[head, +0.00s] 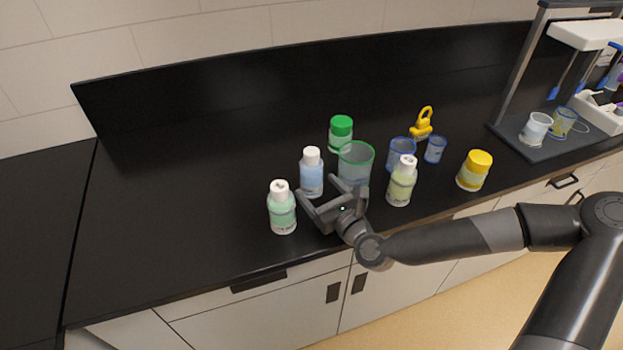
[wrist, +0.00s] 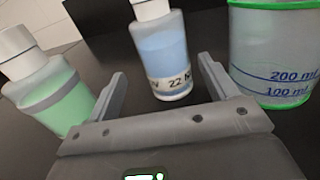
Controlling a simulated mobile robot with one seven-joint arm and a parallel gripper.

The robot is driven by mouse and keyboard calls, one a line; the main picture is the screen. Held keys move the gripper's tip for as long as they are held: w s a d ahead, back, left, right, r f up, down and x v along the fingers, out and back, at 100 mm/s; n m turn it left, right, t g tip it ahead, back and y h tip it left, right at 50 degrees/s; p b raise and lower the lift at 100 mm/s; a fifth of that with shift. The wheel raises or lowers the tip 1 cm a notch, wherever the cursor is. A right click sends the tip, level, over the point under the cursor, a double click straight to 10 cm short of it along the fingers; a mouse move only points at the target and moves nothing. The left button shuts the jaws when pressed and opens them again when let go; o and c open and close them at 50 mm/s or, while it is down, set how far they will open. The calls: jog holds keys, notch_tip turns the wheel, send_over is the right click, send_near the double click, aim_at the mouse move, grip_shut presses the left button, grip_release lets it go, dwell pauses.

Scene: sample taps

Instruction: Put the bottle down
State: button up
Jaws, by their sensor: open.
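My gripper (head: 319,196) is open, low over the black counter. A bottle with blue liquid and a white cap (head: 312,174) stands upright just beyond the fingertips. In the wrist view the blue bottle (wrist: 163,55) shows ahead between the two open fingers (wrist: 165,88), apart from them. A white-capped bottle with green liquid (head: 282,210) stands upright to the left of the gripper; it also shows at the left of the wrist view (wrist: 45,88). A white-capped bottle with yellow-green liquid (head: 402,183) stands to the right. Nothing is held.
A green-rimmed beaker (head: 355,165) stands close right of the gripper. Behind are a green-capped jar (head: 340,134), two blue-rimmed beakers (head: 401,154) and a yellow object (head: 421,125). A yellow-lidded jar (head: 475,170) stands farther right. The counter's left part (head: 170,200) is clear.

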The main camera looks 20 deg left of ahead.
aim_at(311, 175)
jog(key=x, duration=0.5)
jog(key=shift+w+d+r, duration=0.1)
jog(key=shift+w+r, duration=0.05)
jog(key=shift+w, duration=0.15)
jog(key=shift+r, duration=0.15)
jog(key=c, duration=1.3)
